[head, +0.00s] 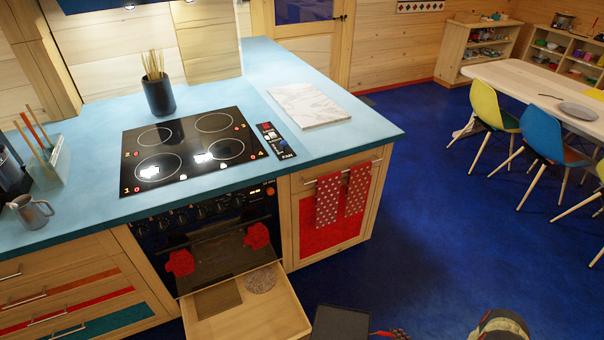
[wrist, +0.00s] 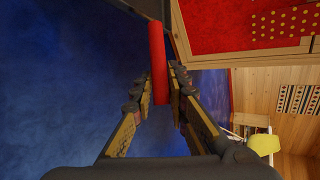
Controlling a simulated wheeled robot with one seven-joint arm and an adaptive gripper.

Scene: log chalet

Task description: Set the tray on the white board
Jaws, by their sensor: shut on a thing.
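The tray (head: 342,322) is a dark, flat, squarish thing at the bottom edge of the head view, partly cut off. It is in front of the open drawer and lower in the picture than the counter. My gripper (head: 392,333) shows just to its right. In the wrist view my gripper (wrist: 163,90) is shut on a red bar (wrist: 158,55), which seems to be the tray's handle. The white board (head: 308,105) is a marbled slab lying flat on the blue counter, right of the cooktop, with nothing on it.
The blue counter (head: 365,135) has a corner right of the board. A black cooktop (head: 190,148) and a dark utensil pot (head: 158,95) are to the left. An open drawer (head: 245,305) juts out below the oven. Blue floor is clear at right, before the chairs (head: 495,108).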

